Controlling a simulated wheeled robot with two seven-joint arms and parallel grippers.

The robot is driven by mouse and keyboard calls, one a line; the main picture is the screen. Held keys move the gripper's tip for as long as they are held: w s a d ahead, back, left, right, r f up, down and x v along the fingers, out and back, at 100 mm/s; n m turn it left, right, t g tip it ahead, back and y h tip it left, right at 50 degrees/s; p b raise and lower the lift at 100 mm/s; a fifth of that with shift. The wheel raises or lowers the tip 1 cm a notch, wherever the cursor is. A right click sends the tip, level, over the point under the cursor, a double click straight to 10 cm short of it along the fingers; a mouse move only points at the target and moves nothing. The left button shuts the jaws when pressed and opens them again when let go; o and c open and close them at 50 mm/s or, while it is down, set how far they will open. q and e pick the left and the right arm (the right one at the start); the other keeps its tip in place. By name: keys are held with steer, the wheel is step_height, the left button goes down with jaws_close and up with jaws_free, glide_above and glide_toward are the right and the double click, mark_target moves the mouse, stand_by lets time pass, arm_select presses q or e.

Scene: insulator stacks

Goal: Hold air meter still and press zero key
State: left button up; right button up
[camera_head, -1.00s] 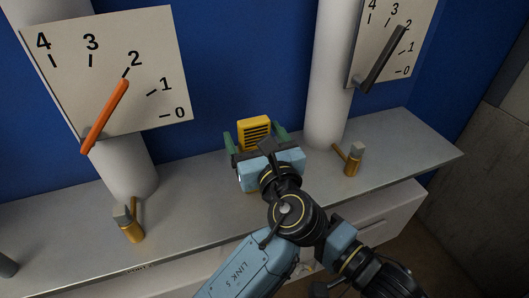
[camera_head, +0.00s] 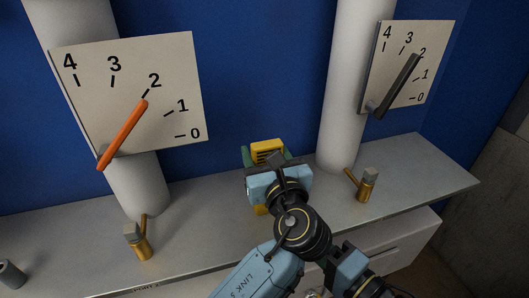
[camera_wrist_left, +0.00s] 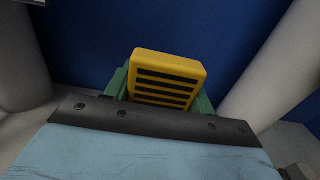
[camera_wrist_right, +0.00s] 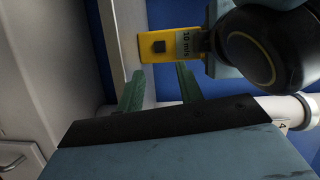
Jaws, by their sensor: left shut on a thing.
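The yellow air meter (camera_head: 268,146) has a black slotted top and stands up between the green fingers of my left gripper (camera_head: 266,156). In the left wrist view, the meter (camera_wrist_left: 165,80) sits between both fingers of that gripper (camera_wrist_left: 161,92). In the right wrist view, the meter's front (camera_wrist_right: 152,38) shows a small display (camera_wrist_right: 183,44) reading "10 m/s" and a black square key (camera_wrist_right: 159,46). My right gripper (camera_wrist_right: 159,78) has its green fingers apart with nothing between them. Its tips are near the meter's front, apart from the key.
A grey bench (camera_head: 205,215) carries two white columns with dials. The left dial (camera_head: 170,75) has an orange pointer near 2; the right dial (camera_head: 425,60) has a dark one. Brass valves stand at the left column (camera_head: 141,245) and right column (camera_head: 367,186). A blue wall is behind.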

stand_by(0.4)
jaws_close()
stand_by(1.6)
